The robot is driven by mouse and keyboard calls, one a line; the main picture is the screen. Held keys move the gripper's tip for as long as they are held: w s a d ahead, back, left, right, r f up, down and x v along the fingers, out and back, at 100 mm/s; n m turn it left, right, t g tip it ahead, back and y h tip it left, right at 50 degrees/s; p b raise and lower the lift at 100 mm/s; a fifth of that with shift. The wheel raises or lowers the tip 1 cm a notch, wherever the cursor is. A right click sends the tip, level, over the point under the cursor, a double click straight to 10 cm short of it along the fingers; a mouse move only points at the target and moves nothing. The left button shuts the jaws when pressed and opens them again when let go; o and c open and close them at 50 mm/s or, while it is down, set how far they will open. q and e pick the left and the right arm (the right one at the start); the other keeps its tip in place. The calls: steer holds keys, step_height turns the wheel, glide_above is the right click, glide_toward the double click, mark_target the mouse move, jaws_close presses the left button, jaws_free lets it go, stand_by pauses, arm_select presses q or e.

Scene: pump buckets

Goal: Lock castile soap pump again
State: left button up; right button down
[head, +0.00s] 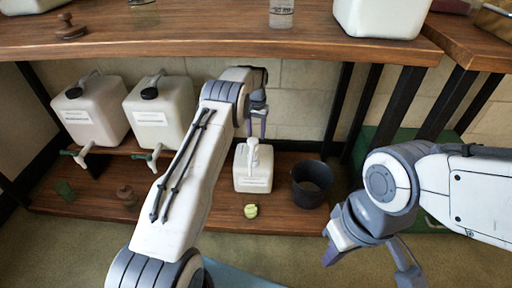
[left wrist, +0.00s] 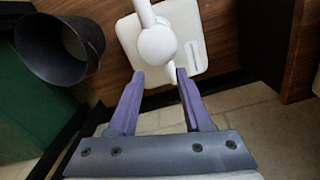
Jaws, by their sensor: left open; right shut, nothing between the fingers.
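A white pump bottle (head: 252,181), likely the castile soap, stands upright on the lower wooden shelf. Its label is too small to read. Its white pump (head: 252,150) rises from the top; in the left wrist view the round pump head (left wrist: 157,45) is seen from above with a stem or nozzle running up out of frame. My left gripper (head: 257,127) is open above and beside the pump. In the left wrist view its fingertips (left wrist: 160,74) are just short of the pump head, with nothing visible between them. My right gripper (head: 334,248) is shut and empty, low at right, away from the bottle.
A dark bucket (head: 311,184) stands right of the bottle, and a small yellow-green item (head: 250,211) lies in front. Two white jugs with taps (head: 95,110) stand at left. The upper shelf (head: 200,40) overhangs the area. A dark post rises behind the bucket.

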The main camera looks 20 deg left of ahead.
arm_select(q)
step_height(320, 180, down, 7)
steer(key=b, duration=0.3)
steer(key=shift+r, duration=0.1)
jaws_close()
